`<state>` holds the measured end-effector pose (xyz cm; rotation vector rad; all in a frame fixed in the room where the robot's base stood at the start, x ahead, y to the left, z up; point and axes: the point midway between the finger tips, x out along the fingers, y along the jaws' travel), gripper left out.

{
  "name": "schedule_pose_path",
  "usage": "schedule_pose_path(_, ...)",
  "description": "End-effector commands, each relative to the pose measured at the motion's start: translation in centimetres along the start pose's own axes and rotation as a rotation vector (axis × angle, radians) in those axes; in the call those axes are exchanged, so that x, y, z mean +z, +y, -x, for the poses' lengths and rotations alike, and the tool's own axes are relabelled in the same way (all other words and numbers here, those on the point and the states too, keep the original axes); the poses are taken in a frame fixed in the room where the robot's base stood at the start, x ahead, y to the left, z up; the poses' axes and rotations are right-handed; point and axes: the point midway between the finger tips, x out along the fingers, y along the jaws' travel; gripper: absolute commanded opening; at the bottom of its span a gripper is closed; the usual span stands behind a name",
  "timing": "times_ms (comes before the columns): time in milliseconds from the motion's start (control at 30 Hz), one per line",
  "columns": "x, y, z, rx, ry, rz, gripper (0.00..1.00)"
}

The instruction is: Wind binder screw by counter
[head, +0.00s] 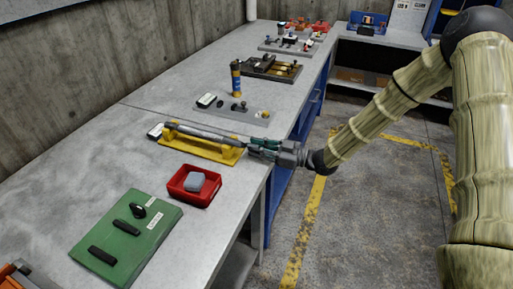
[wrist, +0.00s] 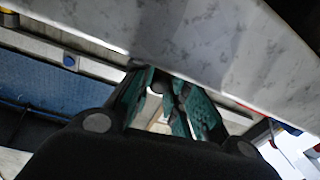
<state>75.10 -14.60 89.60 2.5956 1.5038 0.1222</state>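A long grey rod-like part (head: 200,132), which looks like the binder screw, lies along a yellow stand (head: 198,149) on the grey workbench. My gripper (head: 257,147) is at the rod's right end, near the bench's right edge, roughly in line with it. In the wrist view the two teal fingers (wrist: 168,90) have a narrow gap between them, with a small grey rounded piece (wrist: 157,87) in it. I cannot tell whether the fingers grip the rod end or stand around it. A small white-faced box (head: 155,131) is at the stand's left end; no counter reading is legible.
A red bin (head: 194,196) with a grey block and a green board (head: 127,238) with black handles lie in front. The floor right of the bench is open.

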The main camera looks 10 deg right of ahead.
Motion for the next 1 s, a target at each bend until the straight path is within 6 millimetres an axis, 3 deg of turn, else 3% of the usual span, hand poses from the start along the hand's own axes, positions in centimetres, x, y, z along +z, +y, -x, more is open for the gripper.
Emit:
schedule_pose_path(800, 0.5, -0.41, 0.0, 0.002, 0.007, -0.132, 0.0)
schedule_pose_path(833, 0.51, -0.41, 0.0, 0.002, 0.007, -0.132, 0.22)
schedule_pose_path(933, 0.48, -0.41, -0.02, 0.002, 0.007, -0.132, 0.4)
schedule_pose_path(1000, 0.46, -0.4, -0.03, 0.002, 0.008, -0.131, 0.41)
